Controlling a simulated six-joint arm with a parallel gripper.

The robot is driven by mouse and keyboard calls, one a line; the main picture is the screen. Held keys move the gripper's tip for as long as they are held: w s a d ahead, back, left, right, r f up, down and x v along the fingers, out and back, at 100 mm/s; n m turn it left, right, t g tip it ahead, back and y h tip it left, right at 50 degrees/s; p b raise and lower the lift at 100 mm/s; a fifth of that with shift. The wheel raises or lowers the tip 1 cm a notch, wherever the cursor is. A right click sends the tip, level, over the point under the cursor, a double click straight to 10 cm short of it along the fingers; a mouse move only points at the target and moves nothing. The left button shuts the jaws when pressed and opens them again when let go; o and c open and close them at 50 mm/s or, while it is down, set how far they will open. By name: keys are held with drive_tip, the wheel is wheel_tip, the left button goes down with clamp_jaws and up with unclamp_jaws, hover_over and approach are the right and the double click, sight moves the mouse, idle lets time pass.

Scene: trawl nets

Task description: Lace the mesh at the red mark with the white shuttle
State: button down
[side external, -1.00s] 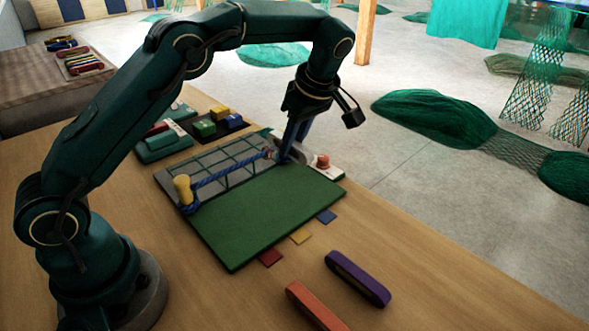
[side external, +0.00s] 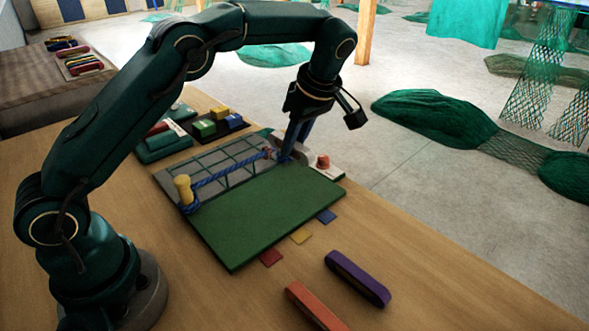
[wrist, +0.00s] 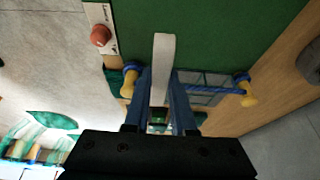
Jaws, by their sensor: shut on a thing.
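The mesh (side external: 232,163) is a dark green net panel over a grey strip at the back of a green board (side external: 265,215). A blue cord runs along it from a yellow peg (side external: 183,189). A small reddish spot (side external: 268,153) shows at the mesh's far right end; I cannot tell if it is the red mark. My gripper (side external: 287,155) is low at that end, its blue fingers pointing down. In the wrist view, the white shuttle (wrist: 164,55) is held between the fingers, its long end over the green board. The fingers partly hide the mesh and cord there.
A red button (side external: 323,161) on a white base stands just right of my gripper. Purple (side external: 357,279) and orange (side external: 315,306) oblong pieces lie at the front right. A dark tray of coloured blocks (side external: 213,126) and teal boxes (side external: 163,142) stand behind the mesh.

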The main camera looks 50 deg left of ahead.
drive_tip(key=shift+w+f, duration=0.1)
drive_tip(key=shift+w, duration=0.05)
drive_tip(key=s+f, duration=0.2)
drive_tip(key=s, duration=0.1)
drive_tip(key=shift+s+a, duration=0.1)
hover_over(234, 218)
drive_tip(key=d, duration=0.2)
drive_tip(key=shift+a, duration=0.15)
drive_tip(key=shift+f, duration=2.9)
drive_tip(key=shift+a+f, duration=0.1)
drive_tip(key=shift+f, duration=0.05)
drive_tip(key=shift+a, duration=2.9)
